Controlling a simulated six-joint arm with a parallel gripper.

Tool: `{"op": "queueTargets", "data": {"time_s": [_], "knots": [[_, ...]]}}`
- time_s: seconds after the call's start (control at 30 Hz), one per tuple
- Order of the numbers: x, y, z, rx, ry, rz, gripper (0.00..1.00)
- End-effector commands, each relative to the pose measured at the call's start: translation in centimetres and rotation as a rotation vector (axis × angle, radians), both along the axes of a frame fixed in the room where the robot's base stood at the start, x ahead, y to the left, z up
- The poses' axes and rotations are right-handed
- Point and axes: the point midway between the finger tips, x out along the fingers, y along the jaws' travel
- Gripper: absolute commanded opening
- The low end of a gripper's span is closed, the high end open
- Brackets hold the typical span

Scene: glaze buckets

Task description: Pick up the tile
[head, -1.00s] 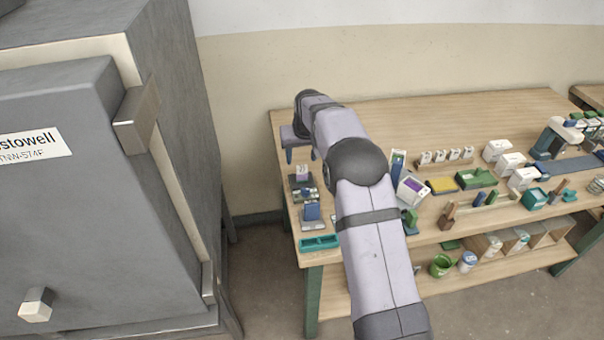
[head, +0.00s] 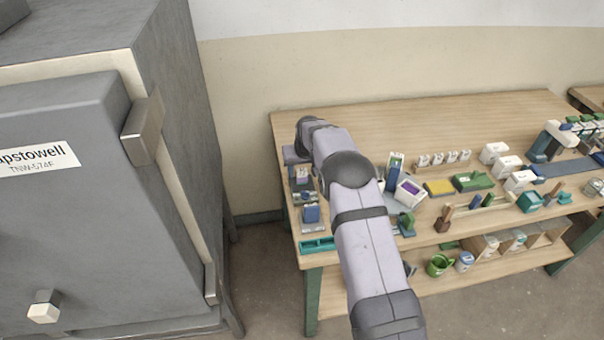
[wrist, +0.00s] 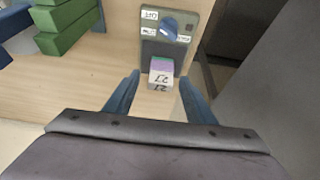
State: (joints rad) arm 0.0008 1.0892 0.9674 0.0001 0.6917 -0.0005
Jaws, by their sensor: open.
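The tile (wrist: 161,72) shows in the wrist view as a small pale block with a purple band and the number 27. It stands in front of a grey-green device with a blue dial (wrist: 168,27). In the head view a small white and purple piece (head: 302,176), likely the tile, is at the bench's left end. My gripper (wrist: 159,78) is open, with one blue finger on each side of the tile and visible gaps to it. Whether the fingertips are level with the tile is hard to tell. In the head view my gripper (head: 293,155) is partly hidden behind my arm.
Green stacked blocks (wrist: 65,25) lie left of the device in the wrist view. The wooden bench (head: 360,118) has a clear back strip. A teal tray (head: 317,245) is at its front left, and several small items stand to the right. A large grey cabinet (head: 70,230) stands left.

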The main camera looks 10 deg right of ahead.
Motion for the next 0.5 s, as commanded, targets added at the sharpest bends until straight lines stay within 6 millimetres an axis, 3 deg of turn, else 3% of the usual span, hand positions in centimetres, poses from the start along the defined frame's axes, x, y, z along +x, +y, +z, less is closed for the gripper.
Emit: {"op": "queueTargets", "data": {"time_s": [0.4,0.5], "knots": [[0.31,0.05,-0.91,0.0,0.0,0.0,0.5],[0.31,0.05,-0.9,0.0,0.0,0.0,0.28]]}}
